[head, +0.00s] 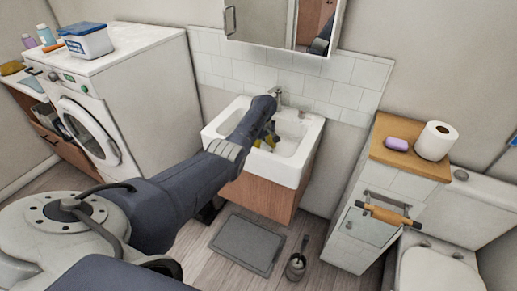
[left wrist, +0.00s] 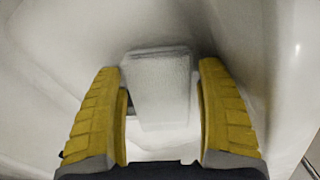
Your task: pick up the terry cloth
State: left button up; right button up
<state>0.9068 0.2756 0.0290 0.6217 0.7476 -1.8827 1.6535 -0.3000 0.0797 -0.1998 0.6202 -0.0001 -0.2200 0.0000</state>
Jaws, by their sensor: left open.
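The terry cloth (left wrist: 160,85) appears to be the pale grey-white folded block in the left wrist view, lying in the white sink basin. My left gripper (left wrist: 162,115) is open, with one yellow finger on each side of the cloth. Its near part lies between the fingers, and its far end reaches past them. I cannot tell whether the fingers touch it. In the head view my left gripper (head: 268,140) is down inside the sink (head: 301,170), and the cloth is hidden there. My right gripper is not in view.
The faucet (head: 276,95) stands at the back of the sink, close to my left wrist. A mirror cabinet (head: 285,22) hangs above. A washing machine (head: 120,95) is at left. A wooden-topped cabinet (head: 408,160) with purple soap (head: 397,144) and a paper roll (head: 436,141) is at right.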

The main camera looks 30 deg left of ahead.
pick_arm(q)
jog(key=shift+c, duration=0.4)
jog(key=c, duration=0.9)
jog(key=shift+o, duration=0.2)
